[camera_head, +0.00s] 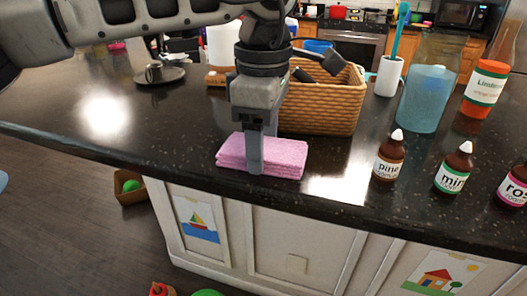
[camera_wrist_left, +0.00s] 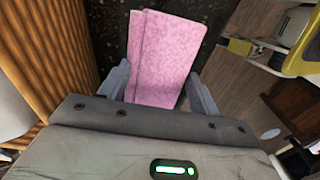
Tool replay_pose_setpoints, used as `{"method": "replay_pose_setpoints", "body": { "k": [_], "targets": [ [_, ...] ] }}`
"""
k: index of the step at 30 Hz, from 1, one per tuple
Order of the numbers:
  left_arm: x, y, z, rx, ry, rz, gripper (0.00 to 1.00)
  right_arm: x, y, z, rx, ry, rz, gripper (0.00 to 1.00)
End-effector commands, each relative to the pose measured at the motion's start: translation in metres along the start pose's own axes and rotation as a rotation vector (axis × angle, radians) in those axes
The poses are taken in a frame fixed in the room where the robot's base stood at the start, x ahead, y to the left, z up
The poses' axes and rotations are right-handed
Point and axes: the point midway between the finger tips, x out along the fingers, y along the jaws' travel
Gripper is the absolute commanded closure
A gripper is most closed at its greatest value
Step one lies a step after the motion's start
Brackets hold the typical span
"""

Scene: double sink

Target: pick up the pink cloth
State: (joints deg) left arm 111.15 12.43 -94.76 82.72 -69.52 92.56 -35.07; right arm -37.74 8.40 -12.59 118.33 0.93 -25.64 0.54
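The pink cloth (camera_head: 287,156) lies folded in a stack on the dark counter near its front edge, just in front of the wicker basket. My left gripper (camera_head: 256,160) points down over the cloth, and its near finger hides a strip of the cloth's middle. In the left wrist view, the two fingers of the gripper (camera_wrist_left: 159,86) stand wide apart, with the pink cloth (camera_wrist_left: 160,48) between and beyond them. I cannot tell whether either finger touches the cloth. My right gripper is not in view.
The wicker basket (camera_head: 322,103) stands right behind the cloth. Brown bottles (camera_head: 388,158) stand to the right, with a blue-filled clear container (camera_head: 424,98) and an orange-white bottle (camera_head: 485,90) behind. A dark plate with a cup (camera_head: 153,73) sits back left. The counter's left front is clear.

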Motion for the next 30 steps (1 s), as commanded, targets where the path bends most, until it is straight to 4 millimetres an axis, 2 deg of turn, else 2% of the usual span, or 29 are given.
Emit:
{"method": "replay_pose_setpoints", "body": {
  "k": [1, 2, 3, 12, 17, 22, 30],
  "targets": [
    [0.000, 0.000, 0.000, 0.000, 0.000, 0.000, 0.52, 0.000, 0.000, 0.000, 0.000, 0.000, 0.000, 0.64],
    [0.000, 0.000, 0.000, 0.000, 0.000, 0.000, 0.60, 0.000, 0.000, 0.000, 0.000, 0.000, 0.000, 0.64],
    [0.000, 0.000, 0.000, 0.000, 0.000, 0.000, 0.64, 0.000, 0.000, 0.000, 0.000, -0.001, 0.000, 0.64],
    [-0.002, 0.000, 0.000, 0.000, 0.000, 0.001, 0.64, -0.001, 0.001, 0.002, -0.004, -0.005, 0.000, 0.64],
    [-0.011, 0.001, 0.001, -0.001, -0.001, 0.003, 0.64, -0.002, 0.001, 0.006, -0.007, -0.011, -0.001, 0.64],
    [-0.036, 0.001, 0.004, 0.002, -0.001, 0.004, 0.64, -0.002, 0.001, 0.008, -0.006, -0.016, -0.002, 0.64],
    [-0.099, 0.012, 0.063, 0.004, 0.000, 0.001, 0.64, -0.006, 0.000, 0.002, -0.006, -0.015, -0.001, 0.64]
  ]
}}
